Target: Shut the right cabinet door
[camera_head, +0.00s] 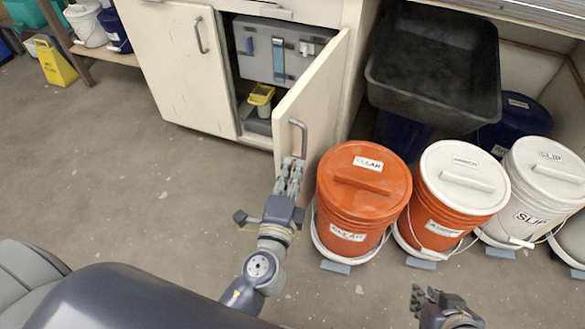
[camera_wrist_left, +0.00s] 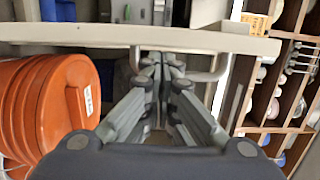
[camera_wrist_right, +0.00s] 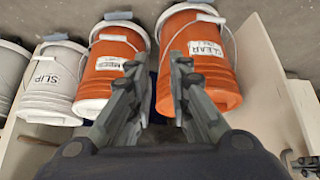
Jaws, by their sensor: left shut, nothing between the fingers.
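The right cabinet door (camera_head: 325,95) is a cream panel standing open, swung out toward me. Its grey bar handle (camera_head: 300,127) is on the door's outer face; the handle also shows in the left wrist view (camera_wrist_left: 214,72). My left gripper (camera_head: 291,166) is shut and empty, its fingertips at the handle, overlapping it in the left wrist view. I cannot tell whether they touch the handle or the door. My right gripper (camera_wrist_right: 160,66) is open and empty, low at the right in the head view (camera_head: 430,296), away from the door.
The open cabinet holds a grey case (camera_head: 262,50) and a yellow container (camera_head: 261,95). The left cabinet door (camera_head: 180,75) is shut. An orange bucket (camera_head: 362,205) stands close to the right of the open door, with other buckets beyond it. Floor left of the door is clear.

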